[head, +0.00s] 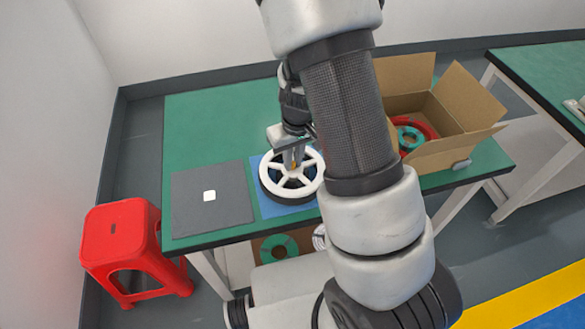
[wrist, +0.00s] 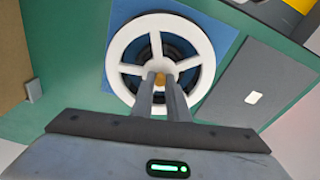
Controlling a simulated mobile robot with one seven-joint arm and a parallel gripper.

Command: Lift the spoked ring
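The spoked ring (head: 272,187) is white, with several spokes, and sits flat on a dark round body on a blue mat. It also shows in the wrist view (wrist: 203,54), with the dark body visible through its openings. My gripper (head: 293,164) points down at the ring's middle. In the wrist view, its two fingertips (wrist: 160,78) are close together over the hub, with a small orange piece between them. Whether the fingers press on the hub or the orange piece cannot be made out.
The blue mat (wrist: 118,80) lies on a green table (head: 205,120). A grey mat (head: 190,222) with a small white square (head: 209,196) is on the left. An open cardboard box (head: 455,140) with coils stands on the right. A red stool (head: 115,225) is beside the table.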

